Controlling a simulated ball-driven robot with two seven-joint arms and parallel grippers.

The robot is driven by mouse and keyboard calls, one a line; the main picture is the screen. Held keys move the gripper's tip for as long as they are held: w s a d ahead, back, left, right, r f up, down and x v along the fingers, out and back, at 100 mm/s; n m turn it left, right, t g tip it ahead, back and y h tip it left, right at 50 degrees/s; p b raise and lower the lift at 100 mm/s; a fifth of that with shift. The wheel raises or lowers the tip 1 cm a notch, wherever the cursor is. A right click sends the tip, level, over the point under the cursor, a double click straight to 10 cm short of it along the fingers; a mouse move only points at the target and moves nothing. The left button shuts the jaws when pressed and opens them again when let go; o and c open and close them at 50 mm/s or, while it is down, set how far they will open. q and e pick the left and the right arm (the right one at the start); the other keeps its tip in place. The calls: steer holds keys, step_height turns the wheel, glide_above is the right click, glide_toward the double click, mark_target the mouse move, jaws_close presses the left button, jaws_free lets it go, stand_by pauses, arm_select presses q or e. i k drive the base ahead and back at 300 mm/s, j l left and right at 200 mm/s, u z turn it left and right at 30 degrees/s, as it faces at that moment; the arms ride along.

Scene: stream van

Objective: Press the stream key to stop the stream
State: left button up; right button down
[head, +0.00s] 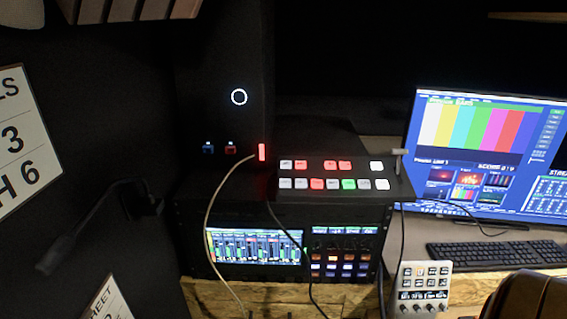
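A dark switcher panel (340,196) sits on top of the rack, left of the monitor. It carries two rows of small keys, lit white, red and green. A white key (376,166) stands apart at the right end of its upper row, and a green key (348,184) is in the lower row. The key labels are too small to read, so I cannot tell which is the stream key. Neither of my grippers shows in the head view, and nothing is seen touching the panel.
A monitor (487,112) with colour bars and a keyboard (495,252) are at right. A small pale keypad (424,284) stands below. Under the panel, a rack unit shows a mixer screen (255,246). A pale cable (212,215) and dark cables hang in front of the rack.

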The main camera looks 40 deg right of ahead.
mark_target(343, 165)
steer(key=z, duration=1.6)
